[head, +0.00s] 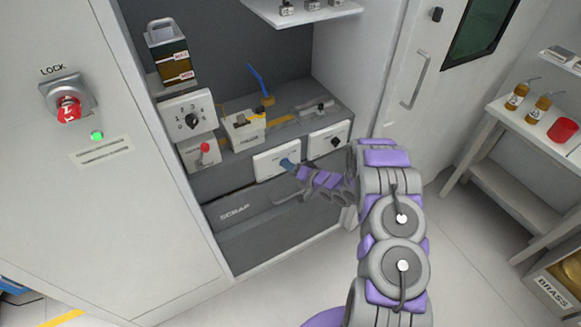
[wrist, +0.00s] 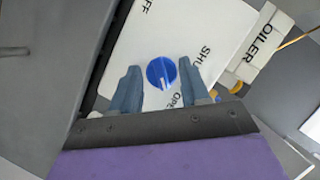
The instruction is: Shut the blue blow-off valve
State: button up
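In the wrist view, a round blue knob (wrist: 161,72) with a white pointer line sits on a white panel (wrist: 130,55). The lettering around it reads "SHUT" and "OPEN", with a cut-off "FF" at the top. The pointer line faces down toward "OPEN". My gripper (wrist: 159,80) is open, with one blue-grey finger on each side of the knob; I cannot tell whether they touch it. In the head view, my gripper (head: 289,164) is at the front of the white panel (head: 268,165), and the knob is mostly hidden there.
A blue lever (head: 259,80) on a brass fitting stands behind the panels. Another white panel with a black knob (head: 334,141) is to the right. A numbered selector (head: 190,120) and a red button (head: 205,147) are to the left. A "SCRAP" drawer (head: 240,222) lies below.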

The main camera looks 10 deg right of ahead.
jog(key=c, duration=0.7)
jog(key=shift+s+a+n+t+h+b, duration=0.15)
jog(key=shift+n+t+h+b, duration=0.2)
jog(key=shift+n+h, duration=1.35)
jog(key=shift+a+n+t+h+b, duration=0.3)
jog(key=shift+n+h, duration=0.65)
jog(key=shift+n, duration=1.5)
jog(key=shift+s+a+n+t+h+b, duration=0.1)
jog(key=shift+n+t+h+b, duration=0.3)
jog(key=shift+n+h, duration=1.3)
jog(key=shift+n+y, duration=0.25)
jog(key=shift+n, duration=0.2)
